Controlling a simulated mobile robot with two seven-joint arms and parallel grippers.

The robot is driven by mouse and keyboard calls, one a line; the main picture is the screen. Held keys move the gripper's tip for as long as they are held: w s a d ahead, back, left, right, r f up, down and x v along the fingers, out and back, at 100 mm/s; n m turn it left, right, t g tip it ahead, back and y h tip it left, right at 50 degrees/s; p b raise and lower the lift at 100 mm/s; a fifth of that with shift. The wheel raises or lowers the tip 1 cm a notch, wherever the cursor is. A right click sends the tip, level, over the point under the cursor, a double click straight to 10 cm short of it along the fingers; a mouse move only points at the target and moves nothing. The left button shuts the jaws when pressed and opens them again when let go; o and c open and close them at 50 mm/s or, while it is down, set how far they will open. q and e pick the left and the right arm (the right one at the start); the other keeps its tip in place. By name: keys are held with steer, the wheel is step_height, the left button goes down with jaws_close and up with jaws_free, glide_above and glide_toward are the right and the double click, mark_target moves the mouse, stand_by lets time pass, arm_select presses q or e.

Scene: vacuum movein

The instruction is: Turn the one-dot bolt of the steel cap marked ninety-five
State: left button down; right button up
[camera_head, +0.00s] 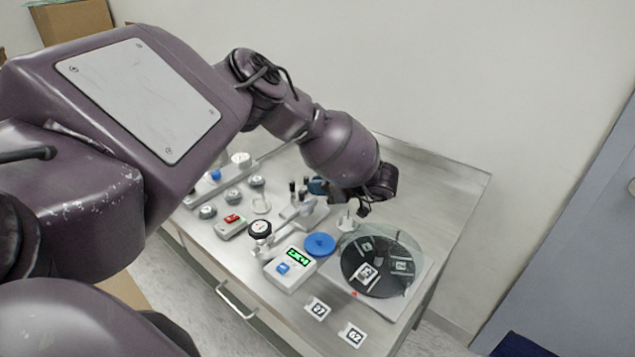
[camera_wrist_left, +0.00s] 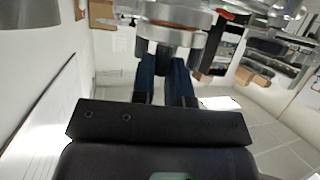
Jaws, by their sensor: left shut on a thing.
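My left gripper (camera_head: 363,211) hangs over the back right of the steel bench, beside the glass-covered round black plate. In the left wrist view its two dark blue fingers (camera_wrist_left: 165,68) are close together against a round steel part (camera_wrist_left: 172,36) with a reddish-brown band. They are shut on this part, but I cannot read a mark or see bolt dots on it. In the head view the arm and hand hide much of the spot. A small pale fitting (camera_head: 347,222) stands just below the gripper. I cannot make out the number ninety-five anywhere. My right gripper is not in view.
The round black plate (camera_head: 382,281) carries small number tags. A blue disc (camera_head: 319,243), a box with a green display (camera_head: 290,269) and several grey knobs (camera_head: 208,211) stand on the bench. A wall closes the back.

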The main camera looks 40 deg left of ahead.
arm_select(q)
steer(key=shift+r+m+t+p, duration=0.3)
steer(key=shift+m+t+p, duration=0.3)
steer(key=shift+m+t, duration=0.1)
steer(key=shift+f, duration=0.1)
steer(key=shift+f+m+t, duration=0.15)
steer(key=shift+m+t, duration=0.15)
steer(key=c, duration=1.4)
jaws_free()
steer(key=shift+r, duration=0.25)
step_height(320, 180, up, 20)
steer(key=p, duration=0.1)
steer(key=shift+f+p, duration=0.25)
steer(key=shift+p, duration=0.05)
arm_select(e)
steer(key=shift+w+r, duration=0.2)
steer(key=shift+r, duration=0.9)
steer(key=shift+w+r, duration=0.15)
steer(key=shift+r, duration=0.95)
